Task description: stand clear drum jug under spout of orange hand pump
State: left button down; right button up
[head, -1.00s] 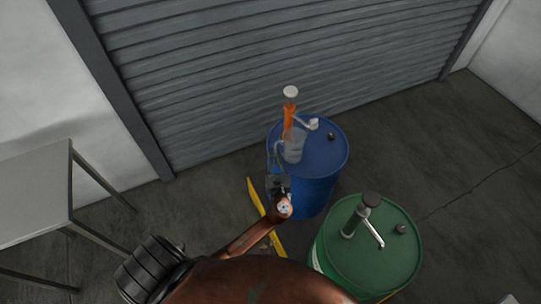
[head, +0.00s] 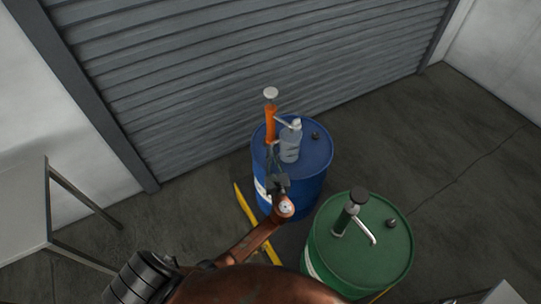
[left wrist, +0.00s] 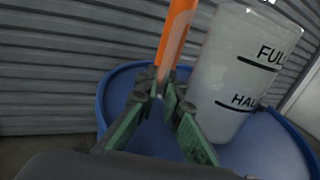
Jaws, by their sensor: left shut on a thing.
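The clear drum jug (head: 289,147), marked FULL and HALF in the left wrist view (left wrist: 238,75), is upright over the blue drum's top. Its mouth is beneath the pale spout (head: 290,123) of the orange hand pump (head: 270,126). The pump also shows in the left wrist view (left wrist: 175,35), left of the jug. My left gripper (head: 275,165) is shut on the jug at its near left side; the handle between the fingers (left wrist: 165,92) is hard to make out. I cannot tell whether the jug's base touches the drum. My right gripper is out of view.
The blue drum (head: 315,160) stands before a grey roller shutter (head: 240,60). A green drum (head: 375,255) with a dark-topped pump (head: 352,210) stands near on the right. A yellow floor marking (head: 250,215) and a grey table (head: 22,200) are on the left.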

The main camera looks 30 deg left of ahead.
pick_arm(q)
jog(key=shift+f, duration=0.25)
dwell(0.4)
jog(key=shift+f+b, duration=0.35)
jog(key=shift+b, duration=0.1)
jog(key=c, duration=2.1)
grip_release()
jog(key=shift+o, duration=0.4)
jog(key=shift+s, duration=0.1)
jog(key=v, duration=1.2)
